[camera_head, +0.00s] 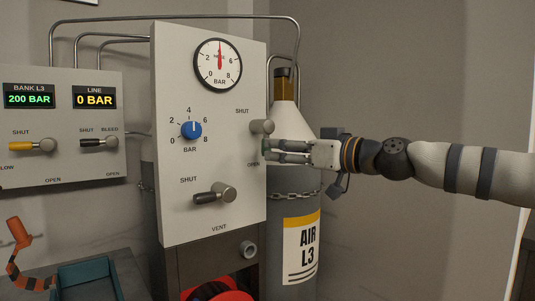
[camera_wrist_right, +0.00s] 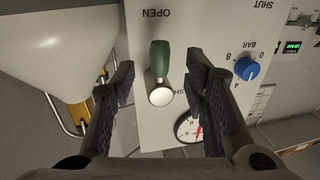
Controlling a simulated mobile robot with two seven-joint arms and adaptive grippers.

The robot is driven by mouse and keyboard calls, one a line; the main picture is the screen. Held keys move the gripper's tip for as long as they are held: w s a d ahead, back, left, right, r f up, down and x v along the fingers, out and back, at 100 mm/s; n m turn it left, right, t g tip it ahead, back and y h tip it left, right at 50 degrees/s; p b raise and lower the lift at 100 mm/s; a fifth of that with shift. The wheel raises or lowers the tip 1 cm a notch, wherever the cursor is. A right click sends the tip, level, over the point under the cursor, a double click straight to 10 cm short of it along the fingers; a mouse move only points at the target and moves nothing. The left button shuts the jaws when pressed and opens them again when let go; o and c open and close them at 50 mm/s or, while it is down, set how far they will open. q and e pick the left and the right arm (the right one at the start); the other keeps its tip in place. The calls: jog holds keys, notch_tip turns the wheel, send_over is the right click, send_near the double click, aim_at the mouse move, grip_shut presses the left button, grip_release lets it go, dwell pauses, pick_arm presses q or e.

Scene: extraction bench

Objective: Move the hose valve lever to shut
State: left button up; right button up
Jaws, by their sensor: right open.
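The hose valve lever has a round metal hub (camera_head: 262,127) at the right edge of the tall white panel (camera_head: 170,100), between SHUT above and OPEN below. In the right wrist view, which is upside down, its green handle (camera_wrist_right: 160,58) points toward the OPEN label. In the head view the gripper largely hides the handle. My right gripper (camera_head: 270,150) is open in front of the lever. In the wrist view its fingers (camera_wrist_right: 160,80) lie on either side of the lever, with gaps and no visible contact. My left gripper is not in view.
A blue regulator knob (camera_head: 191,130) and a black-handled vent lever (camera_head: 212,195) are left on the same panel. A pressure gauge (camera_head: 218,64) is above. The AIR L3 cylinder (camera_head: 292,225) stands behind, right. A second panel (camera_head: 60,168) has yellow and black levers.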

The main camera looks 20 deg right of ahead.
jog(key=x, duration=0.5)
jog(key=shift+w+a, duration=0.15)
jog(key=shift+w, duration=0.1)
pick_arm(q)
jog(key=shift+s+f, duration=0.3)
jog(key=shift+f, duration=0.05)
pick_arm(e)
grip_shut()
